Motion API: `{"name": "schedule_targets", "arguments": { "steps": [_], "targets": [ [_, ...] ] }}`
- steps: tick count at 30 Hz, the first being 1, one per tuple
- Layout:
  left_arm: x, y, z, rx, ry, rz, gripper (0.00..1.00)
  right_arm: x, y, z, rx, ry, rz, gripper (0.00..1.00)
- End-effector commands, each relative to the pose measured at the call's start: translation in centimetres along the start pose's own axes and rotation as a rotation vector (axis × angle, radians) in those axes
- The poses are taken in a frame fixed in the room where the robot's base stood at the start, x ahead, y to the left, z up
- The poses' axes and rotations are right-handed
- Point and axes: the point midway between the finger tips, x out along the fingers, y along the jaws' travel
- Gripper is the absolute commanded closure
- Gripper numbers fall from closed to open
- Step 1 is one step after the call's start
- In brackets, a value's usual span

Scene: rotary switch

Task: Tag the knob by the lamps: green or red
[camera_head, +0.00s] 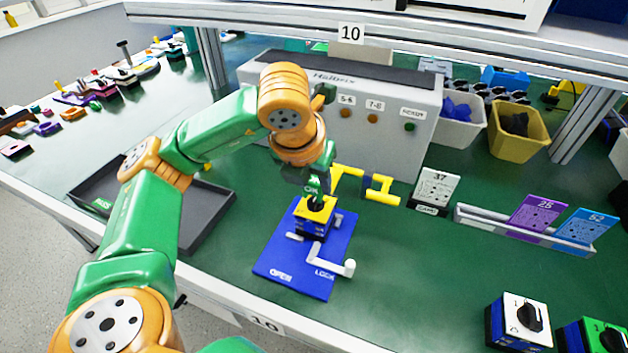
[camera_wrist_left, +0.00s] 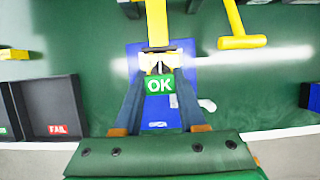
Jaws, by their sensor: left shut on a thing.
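My left gripper (camera_head: 312,190) is shut on a green tag (camera_wrist_left: 159,86) marked OK, which also shows in the head view (camera_head: 311,189). The gripper points down, right at the black knob (camera_head: 319,204) of a yellow-and-blue rotary switch (camera_head: 313,227). I cannot tell whether the tag touches the knob. The switch sits on a blue fixture plate (camera_head: 283,262) marked OPEN and LOCK, with a white lever (camera_head: 336,262) near LOCK. The tester's lamps are 5-6 (camera_head: 345,114) and 7-8 (camera_head: 373,118), both orange-brown, and READY (camera_head: 410,127), dark green. My right gripper is out of view.
The grey tester (camera_head: 270,93) stands behind the fixture, with yellow bars (camera_head: 365,186) before it. A dark tray (camera_head: 215,205) with PASS and FAIL labels lies left. Card 37 (camera_head: 436,187) and a card rack (camera_head: 485,222) are right. Other switches (camera_head: 519,322) stand front right.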

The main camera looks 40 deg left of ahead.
Motion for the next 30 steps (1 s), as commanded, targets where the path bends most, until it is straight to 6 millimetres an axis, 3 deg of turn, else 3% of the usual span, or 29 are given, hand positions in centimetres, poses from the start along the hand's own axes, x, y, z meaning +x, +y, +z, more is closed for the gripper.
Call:
{"name": "schedule_targets", "arguments": {
  "steps": [30],
  "targets": [
    [2.0,0.0,-0.8,0.0,-0.001,0.0,1.0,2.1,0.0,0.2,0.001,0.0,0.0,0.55]
  ]
}}
